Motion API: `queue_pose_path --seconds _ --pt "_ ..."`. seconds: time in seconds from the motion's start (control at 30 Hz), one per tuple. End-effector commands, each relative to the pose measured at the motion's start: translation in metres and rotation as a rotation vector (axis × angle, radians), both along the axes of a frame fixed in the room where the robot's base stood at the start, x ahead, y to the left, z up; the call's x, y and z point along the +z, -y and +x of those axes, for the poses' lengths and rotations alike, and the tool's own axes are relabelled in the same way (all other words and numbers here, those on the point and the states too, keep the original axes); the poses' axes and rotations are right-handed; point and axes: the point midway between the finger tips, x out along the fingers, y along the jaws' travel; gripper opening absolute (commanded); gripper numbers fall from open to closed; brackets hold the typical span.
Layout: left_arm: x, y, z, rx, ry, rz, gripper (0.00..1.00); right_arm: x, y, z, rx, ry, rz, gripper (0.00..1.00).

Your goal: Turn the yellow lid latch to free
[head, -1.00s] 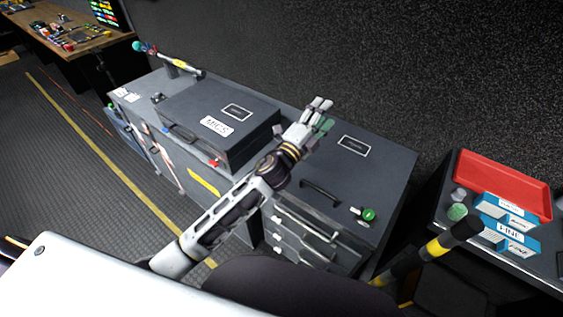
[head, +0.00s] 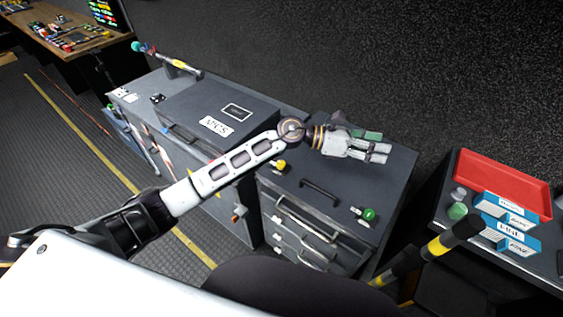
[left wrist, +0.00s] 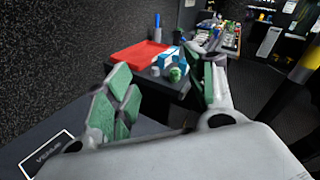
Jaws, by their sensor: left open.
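The yellow latch (head: 280,166) is at the front left edge of the dark grey lid (head: 309,169), partly beside my forearm. A black handle (head: 320,191) lies mid-edge, and a green-knobbed latch (head: 369,214) is at the lid's front right. Which way the yellow latch is turned is too small to tell. My left gripper (head: 378,147) is open and empty, above the back right of the lid, well apart from the yellow latch. In the left wrist view its green-padded fingers (left wrist: 165,98) are spread with nothing between them. My right gripper is not in view.
A case marked MICS (head: 216,126) stands left of the lid, partly behind my arm. A drawer cabinet (head: 300,240) is below the lid. At right, a side table holds a red tray (head: 503,182) and blue boxes (head: 507,237). A yellow-black striped post (head: 450,238) stands in front.

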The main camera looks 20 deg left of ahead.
Motion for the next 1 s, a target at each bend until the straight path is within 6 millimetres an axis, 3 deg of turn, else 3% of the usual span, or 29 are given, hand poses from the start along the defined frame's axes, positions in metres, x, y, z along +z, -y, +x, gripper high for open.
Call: queue_pose_path --seconds 0.27,0.47,0.7,1.0 --pt "-0.05 -0.025 0.004 -0.167 0.187 0.356 0.55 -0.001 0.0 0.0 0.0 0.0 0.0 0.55" --pt "-0.083 -0.065 0.017 -0.278 0.28 0.621 0.55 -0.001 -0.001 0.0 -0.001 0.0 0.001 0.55" --pt "-0.108 -0.134 0.039 -0.396 0.343 0.945 0.55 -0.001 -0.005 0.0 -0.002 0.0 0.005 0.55" --pt "-0.105 -0.236 0.068 -0.512 0.329 1.326 0.55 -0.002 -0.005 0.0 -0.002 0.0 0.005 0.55"
